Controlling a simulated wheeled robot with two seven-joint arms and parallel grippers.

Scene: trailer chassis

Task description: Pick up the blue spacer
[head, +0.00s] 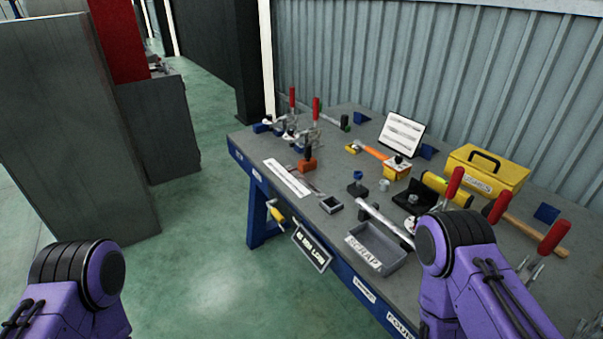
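Several small blue pieces are on the grey workbench (225,150), and I cannot tell which is the blue spacer. A small blue-topped piece (357,177) stands near the middle, over a dark base. Blue parts (262,128) also show by the clamps at the far left end. Only purple links of my two arms show, at lower left and lower right. Neither gripper is in view.
A grey scrap tray (405,262) and a small grey box (331,205) stand along the front edge. Red-handled clamps (316,108) rise at the left end.

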